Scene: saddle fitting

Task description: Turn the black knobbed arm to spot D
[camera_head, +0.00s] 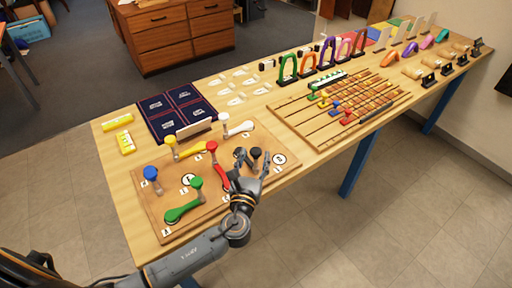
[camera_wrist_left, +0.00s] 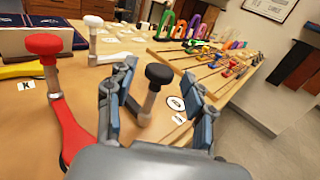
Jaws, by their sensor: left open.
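The black knobbed arm shows its black knob (camera_head: 256,152) on a pale post at the right part of the wooden board (camera_head: 150,210). My left gripper (camera_head: 253,162) is open, with its fingers on either side of that post. In the left wrist view the black knob (camera_wrist_left: 159,74) stands upright between the two spread fingers, with gaps visible. The rest of the black arm is hidden by the gripper. A round white letter spot (camera_head: 279,159) lies just right of the knob; it also shows in the left wrist view (camera_wrist_left: 175,103). Its letter is too small to read surely. My right gripper is out of view.
The red knobbed arm (camera_head: 221,177) is close to the left of my gripper. White (camera_head: 240,129), yellow (camera_head: 190,150), green (camera_head: 184,212) and blue (camera_head: 151,174) knobbed arms share the board. A bead rack (camera_head: 340,105) stands beyond to the right.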

